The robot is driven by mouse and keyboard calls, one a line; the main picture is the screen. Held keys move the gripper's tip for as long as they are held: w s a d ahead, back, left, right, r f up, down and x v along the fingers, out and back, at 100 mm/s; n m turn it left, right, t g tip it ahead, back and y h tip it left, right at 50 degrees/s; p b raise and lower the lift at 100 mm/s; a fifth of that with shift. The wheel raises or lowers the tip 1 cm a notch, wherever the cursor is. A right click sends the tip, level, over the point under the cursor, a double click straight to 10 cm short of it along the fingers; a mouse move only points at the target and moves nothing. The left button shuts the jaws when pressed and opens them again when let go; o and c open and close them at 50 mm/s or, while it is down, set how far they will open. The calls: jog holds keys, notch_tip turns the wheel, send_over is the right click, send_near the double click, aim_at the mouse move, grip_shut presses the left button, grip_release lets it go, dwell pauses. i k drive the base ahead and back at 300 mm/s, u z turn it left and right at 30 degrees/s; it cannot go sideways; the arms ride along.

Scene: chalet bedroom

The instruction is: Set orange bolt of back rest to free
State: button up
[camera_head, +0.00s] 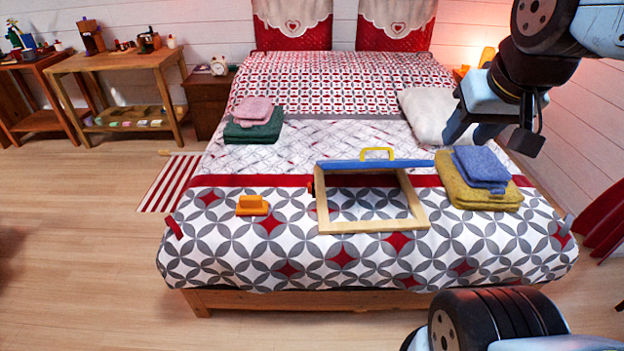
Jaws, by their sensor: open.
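A pale wooden frame (418,205) lies on the patterned bed. A blue bar (340,165) with a yellow handle (377,151) runs along its far side. I take this to be the back rest. A small red-orange and dark part (312,187) shows at the frame's left side; it is too small to tell if it is the bolt or how it is set. A separate orange block-like piece (252,206) sits on the bed to the left of the frame. My gripper (488,134) is open at the upper right, above the bed's right side and apart from the frame.
A folded yellow towel (460,192) with blue cloth (481,167) on it lies right of the frame. A white pillow (425,112) is behind. Green cloth (253,132) with pink cloth (253,110) lies far left. The bed's front left is clear.

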aim_at(310, 185)
jog(key=u, duration=1.65)
jog(key=i, duration=0.45)
jog(key=z, duration=1.3)
jog(key=i, duration=0.5)
